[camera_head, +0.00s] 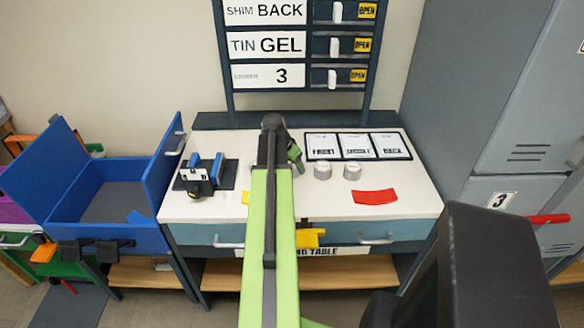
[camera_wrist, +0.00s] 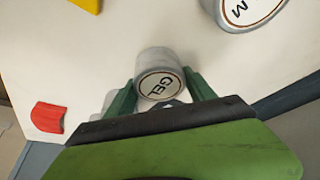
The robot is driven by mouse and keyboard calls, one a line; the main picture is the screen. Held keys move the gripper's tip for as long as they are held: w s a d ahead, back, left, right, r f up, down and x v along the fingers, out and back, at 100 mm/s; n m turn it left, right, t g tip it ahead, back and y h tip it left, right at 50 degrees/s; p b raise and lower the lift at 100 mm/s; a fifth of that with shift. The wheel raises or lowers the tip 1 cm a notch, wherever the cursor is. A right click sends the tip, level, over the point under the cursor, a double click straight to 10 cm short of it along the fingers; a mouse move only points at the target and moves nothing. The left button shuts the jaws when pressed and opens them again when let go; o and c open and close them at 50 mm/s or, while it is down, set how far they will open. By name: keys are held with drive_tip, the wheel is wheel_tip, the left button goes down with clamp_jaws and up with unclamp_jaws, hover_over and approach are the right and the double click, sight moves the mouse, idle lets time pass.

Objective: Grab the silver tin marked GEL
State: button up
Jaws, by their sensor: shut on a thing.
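In the wrist view the silver tin marked GEL (camera_wrist: 158,72) sits between the two green fingers of my gripper (camera_wrist: 162,84). The fingers touch its sides, and its white round label with a red ring faces the camera. I cannot tell whether it is clear of the table top. A second silver tin (camera_wrist: 245,12), with an M showing on its label, is at the upper right. In the head view my gripper (camera_head: 297,158) is over the white table, partly hidden by my arm. Two silver tins (camera_head: 352,172) show right of it; their labels are unreadable there.
A red piece (camera_head: 375,197) lies right on the white table (camera_head: 420,195), and a yellow piece (camera_head: 245,197) is partly behind my arm. Three framed cards (camera_head: 358,146) lie behind the tins. A blue bin (camera_head: 115,180) stands left, grey lockers (camera_head: 500,120) right.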

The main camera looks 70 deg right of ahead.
wheel_tip(320, 180, up, 5)
drive_tip(key=p, duration=0.4)
drive_tip(key=shift+f, duration=0.2)
drive_tip(key=s+a+r+p, duration=0.6)
drive_tip(key=s+a, duration=0.2)
drive_tip(key=shift+a, duration=0.25)
